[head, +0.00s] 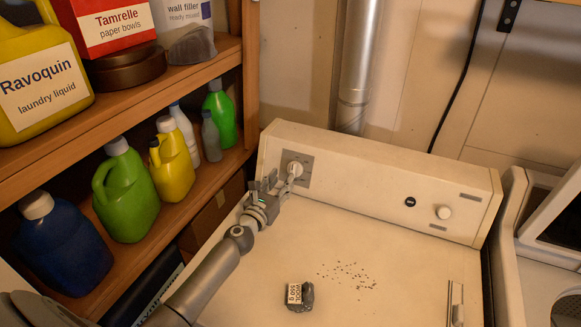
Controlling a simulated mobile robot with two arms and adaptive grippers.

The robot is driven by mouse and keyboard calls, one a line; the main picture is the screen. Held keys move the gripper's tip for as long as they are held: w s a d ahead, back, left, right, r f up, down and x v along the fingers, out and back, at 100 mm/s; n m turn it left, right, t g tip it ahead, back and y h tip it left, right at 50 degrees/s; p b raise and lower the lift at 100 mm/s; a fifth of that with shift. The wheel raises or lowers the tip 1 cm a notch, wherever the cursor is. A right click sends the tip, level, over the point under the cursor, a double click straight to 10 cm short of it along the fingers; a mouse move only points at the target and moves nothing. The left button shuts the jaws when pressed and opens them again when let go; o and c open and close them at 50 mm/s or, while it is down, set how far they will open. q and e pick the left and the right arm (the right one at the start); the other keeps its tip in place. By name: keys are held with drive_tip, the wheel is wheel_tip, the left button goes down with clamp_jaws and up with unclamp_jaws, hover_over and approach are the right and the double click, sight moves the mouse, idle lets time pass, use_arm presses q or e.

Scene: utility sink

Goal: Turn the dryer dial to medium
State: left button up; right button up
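The dryer dial (296,169) is a round white knob on a grey square plate at the left end of the dryer's raised back panel (365,178). My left gripper (283,180) is right at the dial, on its lower left side. Its fingers overlap the dial's edge in this view, and I cannot tell whether they touch or grip it. The dial's markings and pointer are too small to read. My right gripper is not in view.
A second white knob (444,212) and a small black button (410,202) sit at the panel's right. A dark labelled lump (307,296) and scattered specks (348,272) lie on the dryer top. Wooden shelves (215,60) with several bottles stand left, close to my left arm.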

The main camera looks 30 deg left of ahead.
sight(293, 165)
use_arm(q)
drive_tip(key=w, duration=0.4)
drive_tip(key=w+b, duration=0.1)
drive_tip(key=w, duration=0.1)
drive_tip(key=shift+a+f, duration=0.25)
drive_tip(key=shift+a, duration=0.05)
drive_tip(key=shift+w, duration=0.35)
drive_tip(key=shift+w+b, duration=0.3)
drive_tip(key=shift+w, duration=0.25)
drive_tip(key=shift+r, duration=0.1)
drive_tip(key=c, duration=0.7)
clamp_jaws()
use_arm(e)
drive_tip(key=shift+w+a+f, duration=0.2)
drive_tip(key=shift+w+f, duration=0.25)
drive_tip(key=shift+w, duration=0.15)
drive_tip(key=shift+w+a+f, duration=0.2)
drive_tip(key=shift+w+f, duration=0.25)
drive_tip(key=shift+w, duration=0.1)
